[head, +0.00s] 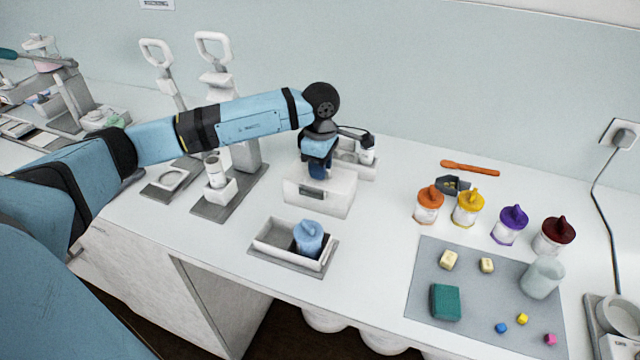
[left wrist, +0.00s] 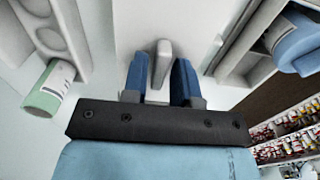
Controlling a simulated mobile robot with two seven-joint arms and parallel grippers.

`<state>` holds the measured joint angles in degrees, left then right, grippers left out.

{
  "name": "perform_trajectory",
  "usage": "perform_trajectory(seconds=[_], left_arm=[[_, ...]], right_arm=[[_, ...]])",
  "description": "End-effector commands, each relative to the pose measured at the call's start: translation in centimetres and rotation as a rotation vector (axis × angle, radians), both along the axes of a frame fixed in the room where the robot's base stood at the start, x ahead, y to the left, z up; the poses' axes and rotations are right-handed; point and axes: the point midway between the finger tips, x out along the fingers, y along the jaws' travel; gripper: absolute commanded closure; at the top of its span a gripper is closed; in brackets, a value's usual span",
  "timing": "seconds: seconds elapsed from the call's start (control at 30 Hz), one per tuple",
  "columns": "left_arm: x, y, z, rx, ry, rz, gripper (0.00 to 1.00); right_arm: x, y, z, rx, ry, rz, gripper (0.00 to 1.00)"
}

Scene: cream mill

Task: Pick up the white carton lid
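A white box-like carton (head: 322,205) stands at the middle of the counter. Its pale top, which I take to be the lid (left wrist: 135,28), fills the middle of the left wrist view. A narrow upright grip (left wrist: 163,60) stands up from it. My left gripper (head: 318,174) points down over the carton's top. In the left wrist view its two blue fingers (left wrist: 161,80) stand on either side of the grip, with gaps visible, so it looks open. The head view hides the grip behind the fingers. My right gripper is not in view.
A white tray (head: 270,247) with a blue-lidded jar (head: 308,238) stands in front. Lever presses (head: 215,150) stand left, and a small bin (head: 362,168) stands behind. Several coloured-lid jars and a grey mat (head: 480,330) with blocks are on the right.

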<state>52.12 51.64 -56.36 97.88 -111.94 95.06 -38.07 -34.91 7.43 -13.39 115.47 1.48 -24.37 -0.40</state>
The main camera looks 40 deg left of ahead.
Motion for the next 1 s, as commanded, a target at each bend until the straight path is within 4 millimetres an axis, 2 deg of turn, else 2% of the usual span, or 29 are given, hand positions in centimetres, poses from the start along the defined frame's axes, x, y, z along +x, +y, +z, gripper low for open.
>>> perform_trajectory(seconds=[0.03,0.1,0.47,0.63,0.83,1.0], left_arm=[[0.0,0.0,0.0,0.0,0.0,0.0,0.85],[0.0,0.0,0.0,0.0,0.0,0.0,1.0],[0.0,0.0,0.2,0.0,-0.001,0.0,1.0],[0.1,0.0,1.3,0.001,-0.003,0.001,1.0],[0.1,0.0,4.8,0.0,-0.005,0.001,1.0],[0.1,0.0,9.8,0.001,-0.007,0.0,1.0]], right_arm=[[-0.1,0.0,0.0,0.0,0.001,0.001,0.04],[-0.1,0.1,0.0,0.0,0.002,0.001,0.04],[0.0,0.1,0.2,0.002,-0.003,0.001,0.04],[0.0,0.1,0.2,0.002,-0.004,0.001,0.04],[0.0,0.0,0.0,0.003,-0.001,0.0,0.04],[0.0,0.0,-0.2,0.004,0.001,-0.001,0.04]])
